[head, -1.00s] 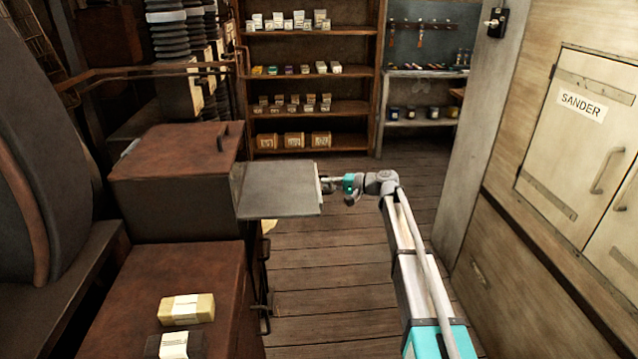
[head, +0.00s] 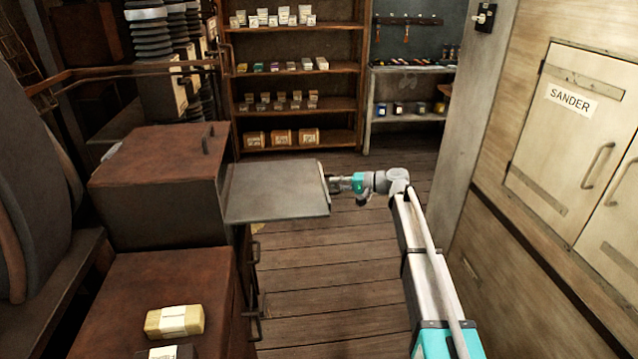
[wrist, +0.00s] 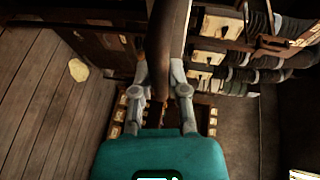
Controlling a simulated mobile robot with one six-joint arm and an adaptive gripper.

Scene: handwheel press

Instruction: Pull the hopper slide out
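The hopper slide (head: 276,191) is a flat grey metal plate. It sticks out level to the right from the brown hopper box (head: 157,190) in the head view, over the floor. My gripper (head: 333,184) is at the slide's outer right edge, with my arm reaching in from the lower right. In the wrist view my gripper's fingers (wrist: 159,72) stand on either side of a dark brown bar-like edge (wrist: 167,30) and appear closed on it. The exact finger contact is hard to make out in the shadow.
A rusty brown cabinet (head: 150,300) with a yellowish wrapped block (head: 174,321) stands in front of the hopper. Wooden shelves (head: 295,103) stand behind. A cabinet labelled SANDER (head: 570,140) lines the right wall. Plank floor (head: 330,290) is open between.

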